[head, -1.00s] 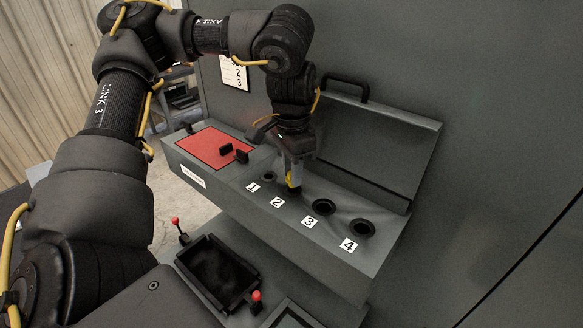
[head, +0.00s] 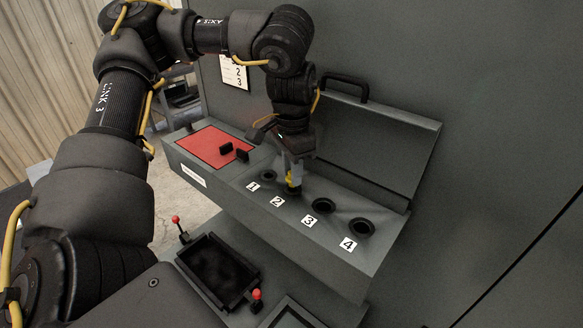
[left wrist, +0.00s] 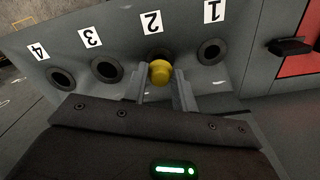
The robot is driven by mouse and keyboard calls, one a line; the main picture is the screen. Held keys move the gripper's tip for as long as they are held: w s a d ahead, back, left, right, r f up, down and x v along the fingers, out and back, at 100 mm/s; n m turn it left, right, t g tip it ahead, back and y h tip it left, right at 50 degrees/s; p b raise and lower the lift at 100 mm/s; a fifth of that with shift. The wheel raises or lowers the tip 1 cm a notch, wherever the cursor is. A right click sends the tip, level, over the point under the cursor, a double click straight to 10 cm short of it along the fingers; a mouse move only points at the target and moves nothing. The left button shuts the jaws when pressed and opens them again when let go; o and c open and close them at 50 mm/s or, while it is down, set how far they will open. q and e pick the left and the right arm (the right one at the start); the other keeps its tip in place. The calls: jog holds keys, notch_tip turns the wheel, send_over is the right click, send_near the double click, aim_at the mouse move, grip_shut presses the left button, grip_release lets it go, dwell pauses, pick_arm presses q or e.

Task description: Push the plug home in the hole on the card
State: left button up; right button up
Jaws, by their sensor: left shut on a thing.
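My left gripper (head: 293,182) is shut on a yellow plug (head: 290,180) and points down at hole 2 on the sloped panel. In the left wrist view the round yellow plug (left wrist: 160,71) sits between the fingertips and covers most of hole 2 (left wrist: 158,54), whose dark rim shows behind it. How deep the plug is in the hole cannot be told. The card (head: 234,72) hangs on the grey wall; its lower lines read 2 and 3, and its top is partly hidden by my arm. My right gripper is not in view.
Open holes 1 (head: 268,175), 3 (head: 323,206) and 4 (head: 361,228) lie along the panel. A red plate (head: 214,147) with black knobs is at its left end. A raised lid (head: 365,145) stands behind. A black tray (head: 217,270) sits below.

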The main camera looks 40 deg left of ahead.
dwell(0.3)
pick_arm(q)
jog(key=shift+f+b, duration=0.55)
jog(key=shift+f, duration=0.6)
jog(key=o, duration=1)
jog(key=shift+o, duration=0.2)
jog(key=shift+r, duration=0.1)
notch_tip(320, 180, up, 11)
jog(key=shift+f+b, duration=0.2)
jog(key=shift+b, duration=0.55)
jog(key=shift+a, duration=0.1)
